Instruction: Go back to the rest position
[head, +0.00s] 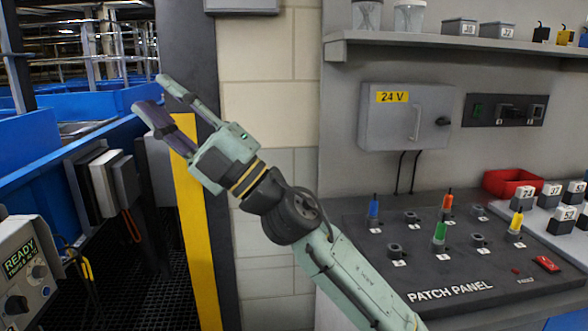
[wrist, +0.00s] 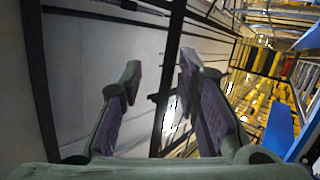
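My gripper (head: 152,92) is raised in the left half of the head view, pointing up and to the left. It is in front of the yellow post edge and the dark pillar. In the wrist view its two purple-padded fingers (wrist: 159,70) stand apart with an empty gap between them. It touches nothing that I can see. My pale green arm runs down to the lower right, in front of the left edge of the patch panel (head: 437,268).
The patch panel holds blue, orange, green and yellow plugs. A grey 24 V box (head: 405,125) is on the wall above it, under a shelf (head: 460,42). A red bin (head: 513,182) stands at right. A READY control box (head: 25,270) and blue conveyor sides (head: 95,160) are at left.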

